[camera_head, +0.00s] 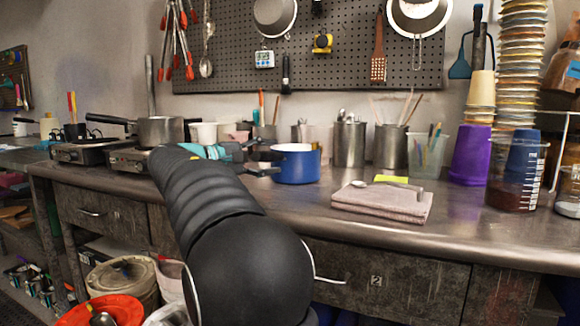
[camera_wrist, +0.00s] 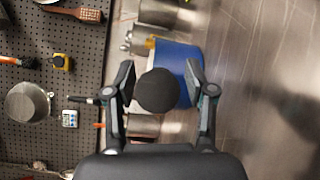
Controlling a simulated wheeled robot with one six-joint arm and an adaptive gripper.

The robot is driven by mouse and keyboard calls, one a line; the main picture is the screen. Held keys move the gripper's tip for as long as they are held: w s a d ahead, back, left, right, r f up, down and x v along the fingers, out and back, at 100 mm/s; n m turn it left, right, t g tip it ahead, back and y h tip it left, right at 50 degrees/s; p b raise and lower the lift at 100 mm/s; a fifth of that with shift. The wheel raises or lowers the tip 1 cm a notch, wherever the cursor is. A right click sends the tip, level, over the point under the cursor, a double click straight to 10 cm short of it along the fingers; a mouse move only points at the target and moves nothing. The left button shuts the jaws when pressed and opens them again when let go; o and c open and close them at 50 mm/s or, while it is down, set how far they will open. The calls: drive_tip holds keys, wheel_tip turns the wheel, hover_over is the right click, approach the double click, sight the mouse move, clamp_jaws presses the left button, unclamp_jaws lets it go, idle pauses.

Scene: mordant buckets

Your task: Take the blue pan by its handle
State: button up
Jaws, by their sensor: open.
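The blue pan (camera_head: 297,166) stands on the metal counter, just right of my gripper (camera_head: 262,160) in the head view. In the wrist view the blue pan (camera_wrist: 176,60) lies beyond the fingertips. Its black handle (camera_wrist: 158,91) points at the wrist camera, and its rounded end shows between the two fingers of my gripper (camera_wrist: 160,72). The fingers are open, one on each side of the handle, with a visible gap on both sides. In the head view my arm and gripper hide most of the handle.
Metal utensil cans (camera_head: 349,145) stand behind and right of the pan. A folded cloth (camera_head: 382,203) with a spoon lies to the right. A steel saucepan (camera_head: 160,131) sits on a burner at left. A pegboard (camera_head: 340,60) hangs behind. The counter's front middle is clear.

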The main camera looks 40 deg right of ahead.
clamp_jaws()
drive_tip(key=shift+r, duration=0.1)
drive_tip(key=shift+r, duration=0.2)
idle(0.3)
